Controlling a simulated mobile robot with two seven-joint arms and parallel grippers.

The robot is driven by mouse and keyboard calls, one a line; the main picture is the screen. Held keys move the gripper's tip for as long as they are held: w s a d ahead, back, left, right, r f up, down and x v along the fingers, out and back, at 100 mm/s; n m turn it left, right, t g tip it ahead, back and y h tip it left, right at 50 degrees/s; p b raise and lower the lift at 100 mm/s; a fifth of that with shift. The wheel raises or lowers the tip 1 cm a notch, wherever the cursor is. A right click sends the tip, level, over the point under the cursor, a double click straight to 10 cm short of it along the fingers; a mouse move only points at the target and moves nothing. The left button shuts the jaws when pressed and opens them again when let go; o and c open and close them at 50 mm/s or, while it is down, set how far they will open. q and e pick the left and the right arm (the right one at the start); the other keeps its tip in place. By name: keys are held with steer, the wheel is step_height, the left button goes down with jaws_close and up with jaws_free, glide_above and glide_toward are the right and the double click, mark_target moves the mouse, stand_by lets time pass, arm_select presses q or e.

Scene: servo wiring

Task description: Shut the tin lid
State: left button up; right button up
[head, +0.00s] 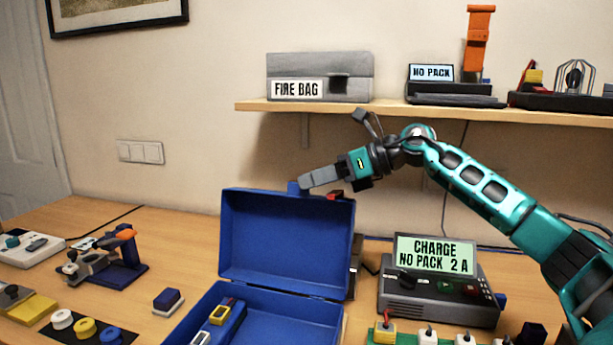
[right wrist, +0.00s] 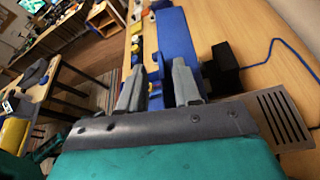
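The blue tin (head: 262,310) stands on the table with its lid (head: 287,240) raised nearly upright. A small blue tab (head: 293,188) shows at the lid's top edge. My right gripper (head: 305,182) is at that top edge, its fingertips beside the tab; I cannot tell whether they touch. In the right wrist view its two fingers (right wrist: 158,88) stand apart, with blue showing between and beyond them. The long blue surface (right wrist: 177,40) there looks like part of the tin. Inside the tin lies a blue item with a yellow part (head: 220,314). My left gripper is not in view.
A charger (head: 438,290) reading "CHARGE NO PACK 2 A" stands right of the tin. A shelf (head: 420,109) with a fire bag box (head: 320,77) is above. A small blue block (head: 168,300) and a clamp stand (head: 115,268) lie left.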

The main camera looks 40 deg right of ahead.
steer(key=shift+x, duration=1.1)
steer(key=shift+d, duration=0.1)
jaws_close()
stand_by(0.6)
